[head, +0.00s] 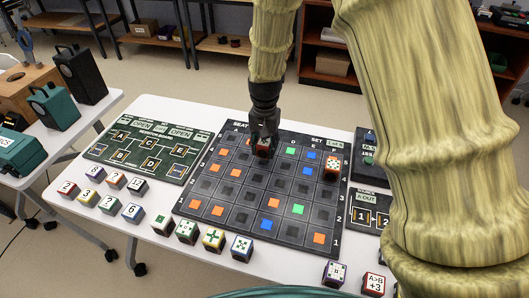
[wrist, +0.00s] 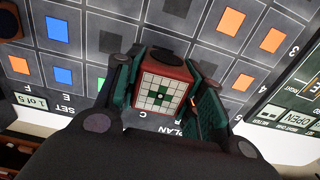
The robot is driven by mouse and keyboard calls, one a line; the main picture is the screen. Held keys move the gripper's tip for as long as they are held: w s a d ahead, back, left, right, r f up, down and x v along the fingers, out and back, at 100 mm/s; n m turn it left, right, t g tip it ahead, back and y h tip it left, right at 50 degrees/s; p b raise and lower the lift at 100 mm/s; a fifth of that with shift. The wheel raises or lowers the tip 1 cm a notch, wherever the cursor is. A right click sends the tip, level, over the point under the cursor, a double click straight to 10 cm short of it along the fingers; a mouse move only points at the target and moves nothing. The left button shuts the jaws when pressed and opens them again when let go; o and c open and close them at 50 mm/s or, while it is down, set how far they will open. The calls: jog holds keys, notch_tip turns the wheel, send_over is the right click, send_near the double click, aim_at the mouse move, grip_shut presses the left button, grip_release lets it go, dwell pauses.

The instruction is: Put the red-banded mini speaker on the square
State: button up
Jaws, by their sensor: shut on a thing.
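The red-banded mini speaker (wrist: 163,88) is a small cube with a red body, a white face with a green pattern and a dark round top. My gripper (head: 264,136) is shut on it, with one finger on each side in the wrist view (wrist: 164,95). In the head view the speaker (head: 263,149) is mostly hidden by the fingers. It is at the far rows of the dark grid board (head: 188,203), which has grey, orange, blue and green squares. I cannot tell whether it touches the board or which square is meant.
Another cube (head: 332,167) stands on the board's right side. Several patterned cubes (head: 188,231) stand in front of the board, and numbered cubes (head: 133,212) at left. A green board (head: 150,146) lies to the left. A dark panel (head: 365,148) is at right.

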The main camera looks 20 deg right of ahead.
aim_at(264, 153)
jog(key=shift+f, duration=1.55)
jog(key=shift+f, duration=0.1)
jog(key=o, duration=1)
jog(key=shift+o, duration=0.2)
notch_tip(264, 153, up, 12)
jog(key=shift+r, duration=0.1)
